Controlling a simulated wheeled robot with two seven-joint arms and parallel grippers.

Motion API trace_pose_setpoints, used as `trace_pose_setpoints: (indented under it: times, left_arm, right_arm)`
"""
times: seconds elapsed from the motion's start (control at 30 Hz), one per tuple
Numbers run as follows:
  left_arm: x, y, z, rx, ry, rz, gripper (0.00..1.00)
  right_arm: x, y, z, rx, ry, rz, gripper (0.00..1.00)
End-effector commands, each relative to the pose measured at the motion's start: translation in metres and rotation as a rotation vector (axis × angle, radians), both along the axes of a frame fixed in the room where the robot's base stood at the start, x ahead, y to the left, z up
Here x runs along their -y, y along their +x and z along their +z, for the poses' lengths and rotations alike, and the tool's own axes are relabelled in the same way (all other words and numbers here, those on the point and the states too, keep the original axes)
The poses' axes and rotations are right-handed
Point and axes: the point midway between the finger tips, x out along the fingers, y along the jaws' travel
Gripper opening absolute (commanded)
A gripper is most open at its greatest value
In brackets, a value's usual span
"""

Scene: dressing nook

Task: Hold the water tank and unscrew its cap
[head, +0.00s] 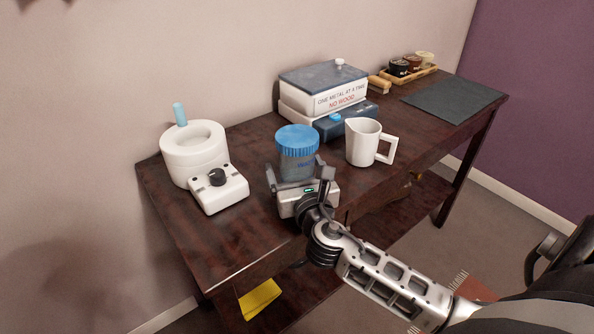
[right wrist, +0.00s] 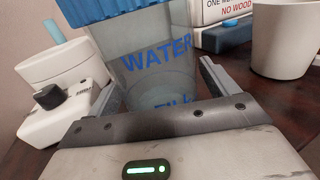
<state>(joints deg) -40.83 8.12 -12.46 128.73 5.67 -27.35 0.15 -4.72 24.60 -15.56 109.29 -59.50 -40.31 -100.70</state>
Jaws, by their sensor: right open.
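The water tank (head: 299,166) is a clear cylinder with blue lettering, standing upright on the dark table. Its ribbed blue cap (head: 297,140) is on top. My right gripper (head: 299,178) is open, low at the tank's near side, with one finger to each side of it. In the right wrist view the tank (right wrist: 155,62) fills the space ahead of the palm, and a finger shows to its right. The cap (right wrist: 100,8) is cut off by the top edge there. My left gripper is not in view.
A white pitcher (head: 363,143) stands close right of the tank. A white device with a knob (head: 217,188) is at the left. A dark mat (head: 455,98) lies at the far right. The table's front left is clear.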

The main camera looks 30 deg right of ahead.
Motion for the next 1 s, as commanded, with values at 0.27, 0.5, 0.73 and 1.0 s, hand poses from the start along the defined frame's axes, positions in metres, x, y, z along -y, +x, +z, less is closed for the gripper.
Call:
trace_pose_setpoints:
  times: [0.27,0.5,0.73,1.0]
  left_arm:
    - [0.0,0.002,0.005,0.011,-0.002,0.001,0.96]
    - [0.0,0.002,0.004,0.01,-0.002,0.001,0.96]
    - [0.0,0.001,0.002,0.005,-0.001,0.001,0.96]
    - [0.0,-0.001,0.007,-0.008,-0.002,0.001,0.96]
  right_arm:
    - [0.002,0.005,0.0,-0.001,0.001,0.0,0.86]
    - [0.002,0.005,0.0,-0.001,0.001,0.0,0.32]
    - [0.002,0.005,0.001,0.001,0.001,0.0,0.28]
    - [0.001,0.005,0.022,0.004,0.001,0.001,0.28]
